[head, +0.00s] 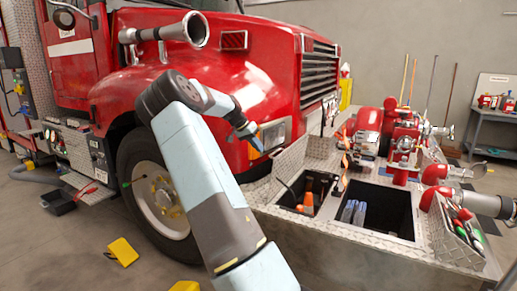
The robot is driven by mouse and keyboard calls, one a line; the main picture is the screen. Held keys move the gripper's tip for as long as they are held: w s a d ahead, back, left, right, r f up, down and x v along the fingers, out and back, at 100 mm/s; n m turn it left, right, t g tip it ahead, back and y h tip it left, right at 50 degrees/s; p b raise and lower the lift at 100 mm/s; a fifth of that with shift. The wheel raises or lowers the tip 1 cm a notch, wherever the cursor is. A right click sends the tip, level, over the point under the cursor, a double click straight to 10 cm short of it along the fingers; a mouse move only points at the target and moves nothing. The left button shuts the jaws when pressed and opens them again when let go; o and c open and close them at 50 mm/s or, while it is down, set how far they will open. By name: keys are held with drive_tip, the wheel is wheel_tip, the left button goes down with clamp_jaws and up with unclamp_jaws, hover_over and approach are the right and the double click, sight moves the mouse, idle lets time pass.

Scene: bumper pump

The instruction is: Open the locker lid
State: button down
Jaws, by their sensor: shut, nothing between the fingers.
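The bumper deck of the red fire truck has two open locker wells. The left well (309,193) holds orange cones and dark items. The right well (378,211) is dark inside and holds blue-grey items. A diamond-plate panel that looks like a raised lid (289,161) stands tilted at the left well's left edge. Another plate (321,147) stands behind the wells; I cannot tell whether it is a lid. My gripper (257,143) is shut and empty, in front of the truck's headlight, above and left of the raised panel. It appears apart from the panel, though depth is hard to judge.
Red pump fittings (402,145) crowd the deck behind and right of the wells. A tool tray (458,232) sits at the deck's right end. The truck's front wheel (160,197) is left of my arm. A yellow block (122,251) lies on the floor.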

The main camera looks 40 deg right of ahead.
drive_tip(key=x, duration=0.7)
drive_tip(key=shift+s+d+f, duration=0.1)
drive_tip(key=shift+f, duration=0.2)
drive_tip(key=s+d+t+y, duration=0.1)
drive_tip(key=s+d+t, duration=0.1)
drive_tip(key=s, duration=0.4)
drive_tip(key=shift+d+f+m+t, duration=0.25)
drive_tip(key=shift+f+m+t, duration=0.05)
drive_tip(key=shift+f+t, duration=0.15)
wheel_tip(320, 180, up, 9)
hover_over(274, 167)
drive_tip(key=s+a, duration=0.3)
drive_tip(key=a, duration=0.1)
drive_tip(key=shift+d, duration=0.15)
